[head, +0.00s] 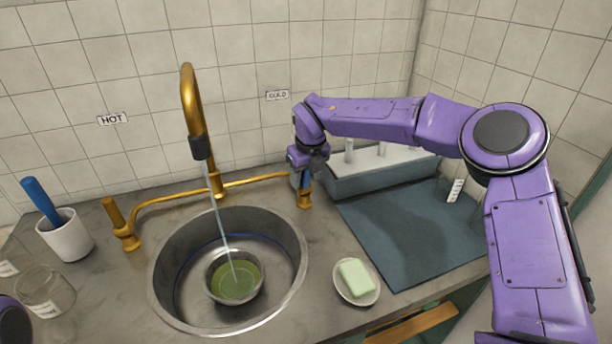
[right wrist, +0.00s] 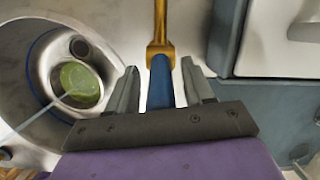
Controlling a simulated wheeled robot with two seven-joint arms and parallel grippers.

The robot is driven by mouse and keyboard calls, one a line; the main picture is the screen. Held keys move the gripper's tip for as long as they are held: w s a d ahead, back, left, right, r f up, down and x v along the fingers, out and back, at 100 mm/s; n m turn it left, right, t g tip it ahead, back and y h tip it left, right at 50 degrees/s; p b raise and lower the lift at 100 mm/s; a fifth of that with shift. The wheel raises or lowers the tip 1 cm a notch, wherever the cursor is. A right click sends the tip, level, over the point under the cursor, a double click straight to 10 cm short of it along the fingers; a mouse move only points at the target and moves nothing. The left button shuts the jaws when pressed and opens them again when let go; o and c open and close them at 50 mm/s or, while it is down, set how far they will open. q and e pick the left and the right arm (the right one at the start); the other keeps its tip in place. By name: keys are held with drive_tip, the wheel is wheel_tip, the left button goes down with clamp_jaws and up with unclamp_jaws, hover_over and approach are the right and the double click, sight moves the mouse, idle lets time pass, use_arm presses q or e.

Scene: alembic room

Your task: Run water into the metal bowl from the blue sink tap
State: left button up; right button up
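The metal bowl (head: 214,268) stands in the round sink (head: 285,262) with greenish content inside. A thin stream of water (head: 226,235) runs from the dark tip of the brass spout (head: 190,100) into it. The blue tap handle (right wrist: 160,85) sits on the brass pipe's right end, below the COLD label, and is mostly hidden by my gripper in the head view. My right gripper (head: 304,178) reaches down over it. In the right wrist view its two fingers stand on either side of the handle, with gaps showing. My left gripper is not in view.
A brass tap (head: 121,228) stands left of the sink under the HOT label. A white cup with a blue-handled tool (head: 65,240) and glass jars (head: 45,290) are at the left. A soap dish (head: 362,298), dark mat (head: 405,250) and grey-white box (head: 365,178) are right.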

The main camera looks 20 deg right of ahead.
drive_tip(key=shift+r, duration=0.1)
drive_tip(key=b+v, duration=0.1)
drive_tip(key=v, duration=0.9)
drive_tip(key=shift+r, duration=0.15)
idle(0.3)
